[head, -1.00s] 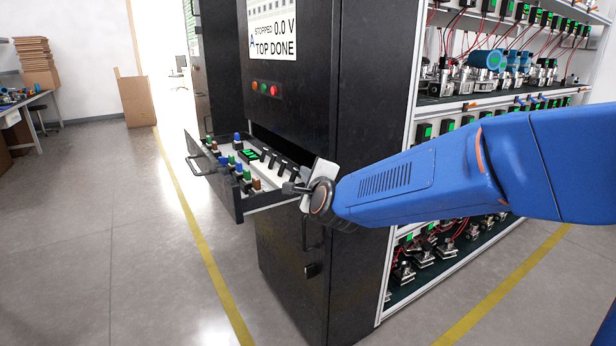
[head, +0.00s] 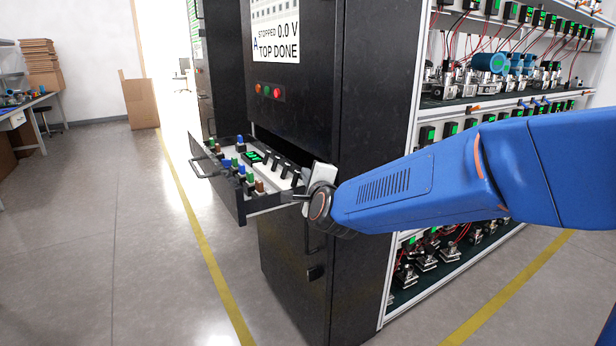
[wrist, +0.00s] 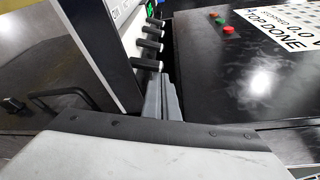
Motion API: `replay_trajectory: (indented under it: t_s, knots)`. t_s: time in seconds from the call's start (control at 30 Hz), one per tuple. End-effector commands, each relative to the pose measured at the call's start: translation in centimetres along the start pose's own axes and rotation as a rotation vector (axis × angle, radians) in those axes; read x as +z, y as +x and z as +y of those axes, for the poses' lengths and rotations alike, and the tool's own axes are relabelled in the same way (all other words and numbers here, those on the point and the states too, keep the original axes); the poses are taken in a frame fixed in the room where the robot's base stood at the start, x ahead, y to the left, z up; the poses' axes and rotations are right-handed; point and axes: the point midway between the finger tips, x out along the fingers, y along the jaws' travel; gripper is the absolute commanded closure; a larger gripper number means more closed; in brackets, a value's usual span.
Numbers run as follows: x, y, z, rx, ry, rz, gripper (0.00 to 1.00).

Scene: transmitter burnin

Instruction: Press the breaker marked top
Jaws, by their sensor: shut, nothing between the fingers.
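The black breakers (head: 277,163) stand as a row of levers on the light panel of the open drawer (head: 262,206). They also show in the wrist view (wrist: 149,45). No marking on them is legible, so I cannot tell which is marked top. My gripper (wrist: 163,86) is shut and empty, its fingers close to the near end of the breaker row. I cannot tell whether they touch anything. In the head view my wrist hides part of the gripper at the drawer's right front corner.
The drawer also holds green, blue and brown connectors (head: 240,168) and a small green display (head: 252,156). The black cabinet (head: 375,120) rises behind it, with a screen (head: 275,32) reading "STOPPED 0.0 V" and "TOP DONE". A rack (head: 440,110) stands at right.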

Motion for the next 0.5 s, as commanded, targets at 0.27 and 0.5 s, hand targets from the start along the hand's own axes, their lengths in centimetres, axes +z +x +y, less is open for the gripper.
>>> replay_trajectory:
  t_s: [0.27, 0.5]
  knots:
    - [1.1, -0.4, 0.1, -0.061, -0.183, -0.001, 1.0]
    - [2.2, -0.8, 0.1, -0.136, -0.392, -0.001, 1.0]
